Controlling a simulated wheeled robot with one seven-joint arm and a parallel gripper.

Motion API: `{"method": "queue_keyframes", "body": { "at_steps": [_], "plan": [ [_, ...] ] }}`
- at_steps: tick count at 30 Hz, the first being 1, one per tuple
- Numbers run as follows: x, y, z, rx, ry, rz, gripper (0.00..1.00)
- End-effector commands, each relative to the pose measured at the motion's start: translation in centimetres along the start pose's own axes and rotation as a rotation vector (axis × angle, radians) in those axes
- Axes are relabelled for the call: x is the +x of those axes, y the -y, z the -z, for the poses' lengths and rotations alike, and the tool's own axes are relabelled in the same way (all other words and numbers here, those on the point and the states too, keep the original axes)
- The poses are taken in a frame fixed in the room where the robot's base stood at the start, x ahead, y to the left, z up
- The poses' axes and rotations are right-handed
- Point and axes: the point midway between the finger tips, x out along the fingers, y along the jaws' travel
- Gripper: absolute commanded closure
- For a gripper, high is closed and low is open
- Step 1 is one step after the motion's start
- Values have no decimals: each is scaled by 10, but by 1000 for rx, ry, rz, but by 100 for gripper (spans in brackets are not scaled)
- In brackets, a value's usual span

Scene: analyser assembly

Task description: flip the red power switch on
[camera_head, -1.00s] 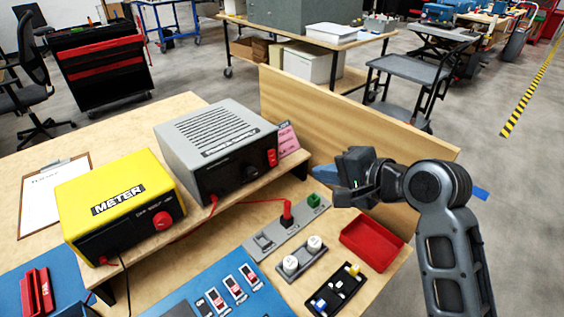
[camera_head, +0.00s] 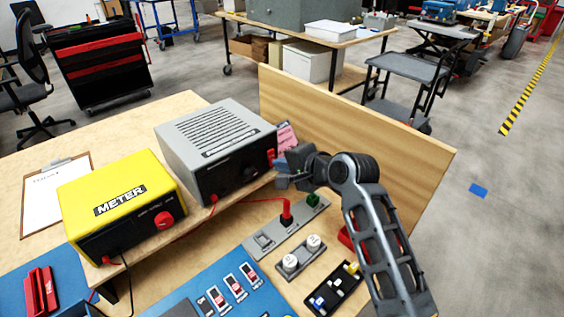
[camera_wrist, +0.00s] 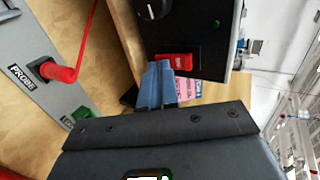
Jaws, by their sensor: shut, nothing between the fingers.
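The red power switch (camera_wrist: 174,62) is on the front panel of the grey box (camera_head: 222,140), at the panel's right end. In the head view the switch (camera_head: 271,157) shows just left of my gripper. My gripper (camera_wrist: 158,72) is shut and empty, with its blue fingertips at the lower edge of the switch in the wrist view. I cannot tell whether they touch it. In the head view my gripper (camera_head: 280,168) is in front of the box's right end. Which way the switch is tipped is too small to tell.
A yellow meter (camera_head: 122,205) stands left of the grey box on the raised shelf. A wooden board (camera_head: 370,130) stands behind.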

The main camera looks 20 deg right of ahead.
Motion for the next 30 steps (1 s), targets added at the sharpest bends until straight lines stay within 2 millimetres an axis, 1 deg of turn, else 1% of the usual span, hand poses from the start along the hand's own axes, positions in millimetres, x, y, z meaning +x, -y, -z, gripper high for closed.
{"method": "queue_keyframes", "body": {
  "at_steps": [4, 14, 22, 24, 30],
  "plan": [
    [4, 1, 0, 0, 0, 0, 100],
    [5, 1, 0, 0, 0, 2, 100],
    [11, -5, 0, 1, 0, 63, 100],
    [9, 1, 0, 1, 0, 65, 100],
    [8, 1, 0, 0, 0, 63, 100]
  ]
}}
